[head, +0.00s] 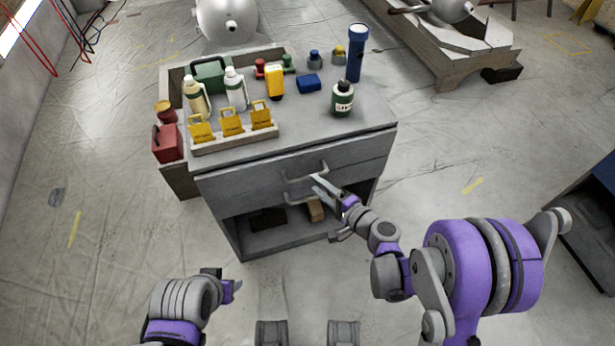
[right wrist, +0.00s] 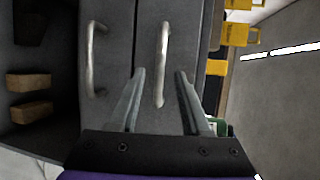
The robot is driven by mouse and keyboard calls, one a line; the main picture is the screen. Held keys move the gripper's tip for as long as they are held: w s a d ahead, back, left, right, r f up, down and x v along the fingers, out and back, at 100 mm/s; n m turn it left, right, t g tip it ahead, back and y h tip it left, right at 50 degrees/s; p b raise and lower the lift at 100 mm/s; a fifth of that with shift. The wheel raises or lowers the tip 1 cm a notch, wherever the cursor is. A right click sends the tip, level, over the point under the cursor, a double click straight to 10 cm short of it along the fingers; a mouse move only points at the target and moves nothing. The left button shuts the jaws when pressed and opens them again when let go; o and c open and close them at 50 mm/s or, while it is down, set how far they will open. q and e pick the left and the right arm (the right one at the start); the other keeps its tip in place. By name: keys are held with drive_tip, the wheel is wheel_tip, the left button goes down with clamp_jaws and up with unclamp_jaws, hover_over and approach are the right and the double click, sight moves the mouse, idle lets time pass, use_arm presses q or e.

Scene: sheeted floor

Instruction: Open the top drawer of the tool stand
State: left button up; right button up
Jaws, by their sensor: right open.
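The grey tool stand (head: 365,134) stands ahead with two drawer fronts above an open shelf. Its top drawer (head: 345,160) looks closed. The top drawer's bar handle (head: 322,168) also shows in the right wrist view (right wrist: 164,45). The lower drawer's handle (right wrist: 93,60) is beside it there. My right gripper (head: 316,183) is open in front of the drawers; in the right wrist view its fingers (right wrist: 160,72) lie either side of the top handle, with no clear contact. My left gripper (head: 228,284) is low at the left, away from the stand; its jaw opening is unclear.
The stand's top holds bottles, yellow tags in a rack (head: 235,139), a blue flashlight (head: 355,55) and a dark green bottle (head: 342,98). A red box (head: 167,143) is at its left side. Wooden blocks (right wrist: 30,95) lie on the open shelf. Floor right of the stand is clear.

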sight(307, 177)
drive_tip(key=x, duration=0.5)
drive_tip(key=shift+w+a, duration=0.1)
clamp_jaws()
idle(1.3)
